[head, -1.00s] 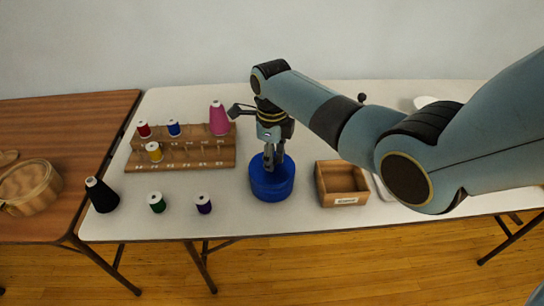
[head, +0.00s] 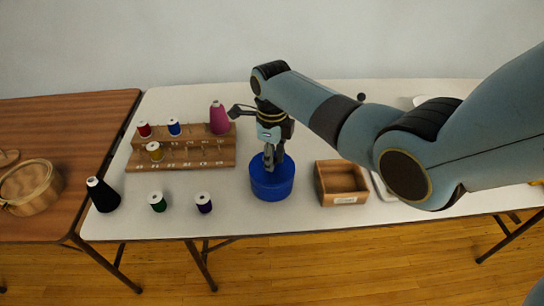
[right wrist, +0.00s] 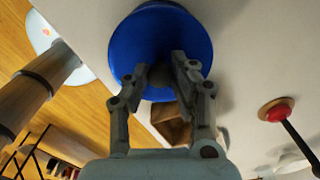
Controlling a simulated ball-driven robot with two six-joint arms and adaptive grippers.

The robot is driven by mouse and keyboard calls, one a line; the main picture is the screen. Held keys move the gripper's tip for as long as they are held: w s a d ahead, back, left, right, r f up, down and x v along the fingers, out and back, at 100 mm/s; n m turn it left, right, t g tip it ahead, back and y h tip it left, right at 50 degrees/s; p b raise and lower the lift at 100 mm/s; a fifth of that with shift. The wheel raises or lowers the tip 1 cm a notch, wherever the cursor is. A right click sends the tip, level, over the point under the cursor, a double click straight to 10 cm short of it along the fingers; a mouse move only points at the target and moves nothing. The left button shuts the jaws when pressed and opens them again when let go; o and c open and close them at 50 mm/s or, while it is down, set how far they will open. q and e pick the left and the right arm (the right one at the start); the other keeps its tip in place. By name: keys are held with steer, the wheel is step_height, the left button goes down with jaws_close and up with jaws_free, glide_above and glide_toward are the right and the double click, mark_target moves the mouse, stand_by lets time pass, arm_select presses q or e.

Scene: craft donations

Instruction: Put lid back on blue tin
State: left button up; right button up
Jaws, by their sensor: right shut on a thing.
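The blue tin (head: 272,190) stands upright near the front edge of the white table, in the middle of the head view. My right gripper (head: 273,165) points down at its top. In the right wrist view the round blue lid (right wrist: 150,25) lies in front of the fingers, and my right gripper (right wrist: 163,80) is shut on its dark middle part, likely the knob. The lid and tin look like one blue shape in the head view, so I cannot tell whether the lid is fully seated. My left gripper is not in view.
An open wooden box (head: 342,197) stands close right of the tin. A wooden spool rack (head: 200,160) is at the back left. A basket (head: 30,188) sits on the brown table.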

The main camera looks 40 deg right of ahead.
steer(key=shift+p, duration=0.3)
steer(key=shift+f, duration=0.15)
stand_by(1.1)
steer(key=shift+p, duration=0.4)
stand_by(0.6)
steer(key=o, duration=1.5)
step_height(320, 180, up, 7)
steer(key=p, duration=0.7)
steer(key=shift+p, duration=0.4)
